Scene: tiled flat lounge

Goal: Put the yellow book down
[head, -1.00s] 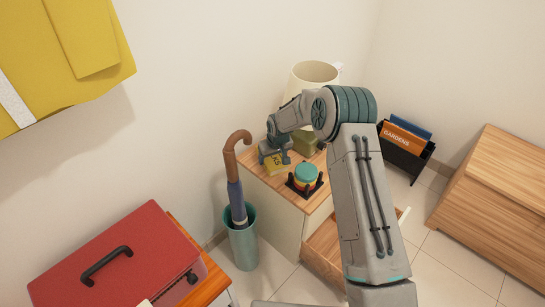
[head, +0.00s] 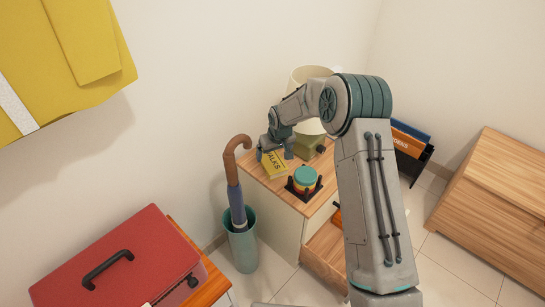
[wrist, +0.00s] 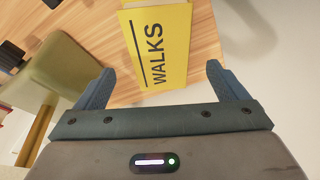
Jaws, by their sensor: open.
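The yellow book (head: 274,165), with "WALKS" on its cover, lies flat on the wooden top of the small cabinet (head: 262,182). In the wrist view the book (wrist: 165,45) lies ahead of my gripper (wrist: 158,85), between the lines of its two fingers. The fingers are spread wide and do not touch the book.
A stack of coasters in a dark holder (head: 304,181) stands right of the book. A lamp (head: 310,145) stands behind. An umbrella in a teal stand (head: 242,245) is at the cabinet's left. The cabinet's drawer (head: 328,248) is pulled out.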

